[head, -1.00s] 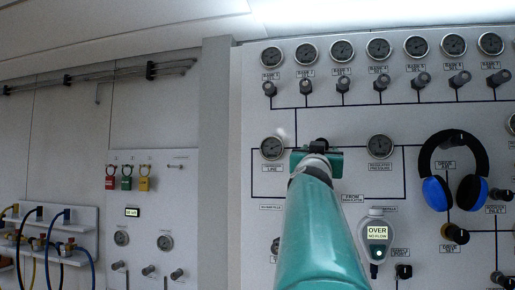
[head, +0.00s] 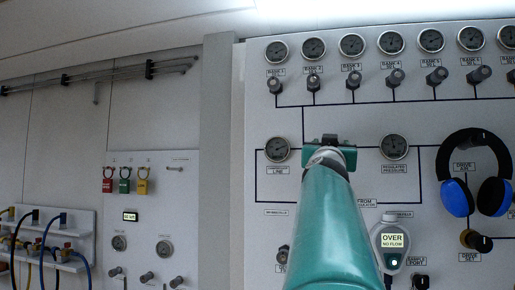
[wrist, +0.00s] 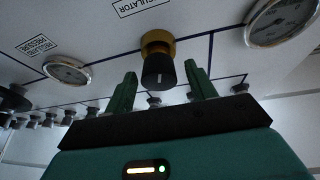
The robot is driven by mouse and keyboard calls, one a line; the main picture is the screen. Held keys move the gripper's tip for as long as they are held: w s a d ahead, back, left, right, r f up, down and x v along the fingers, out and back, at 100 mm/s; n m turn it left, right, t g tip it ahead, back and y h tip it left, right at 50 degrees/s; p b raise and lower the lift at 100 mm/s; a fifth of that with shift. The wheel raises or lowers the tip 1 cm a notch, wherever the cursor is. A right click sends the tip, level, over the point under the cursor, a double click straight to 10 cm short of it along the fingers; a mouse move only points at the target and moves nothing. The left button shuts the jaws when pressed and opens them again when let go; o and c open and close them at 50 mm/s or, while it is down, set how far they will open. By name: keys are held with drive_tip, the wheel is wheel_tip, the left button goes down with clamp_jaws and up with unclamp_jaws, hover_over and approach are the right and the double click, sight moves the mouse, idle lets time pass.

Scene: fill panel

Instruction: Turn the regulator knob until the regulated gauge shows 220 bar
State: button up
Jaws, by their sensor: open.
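The regulator knob (wrist: 158,68) is black with a brass collar and a pale mark. In the wrist view it shows between the two green fingers of my gripper (wrist: 160,72), with a visible gap on each side. The gripper is open. In the head view my gripper (head: 330,150) is at the panel between two gauges and mostly hides the knob. The regulated pressure gauge (head: 395,148) is right of it; it also shows in the wrist view (wrist: 67,72). Its needle is too small to read.
The compressor line gauge (head: 277,150) is left of my gripper. A row of bank gauges and knobs (head: 396,76) runs above. Blue headphones (head: 457,196) hang at the right. A handheld meter (head: 391,240) reads "OVER NO FLOW". Padlocks (head: 124,185) hang on the left panel.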

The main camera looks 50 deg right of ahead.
drive_tip(key=shift+w+d, duration=0.1)
drive_tip(key=shift+d, duration=0.2)
drive_tip(key=shift+r, duration=0.1)
drive_tip(key=shift+c, duration=0.9)
drive_tip(key=c, duration=0.8)
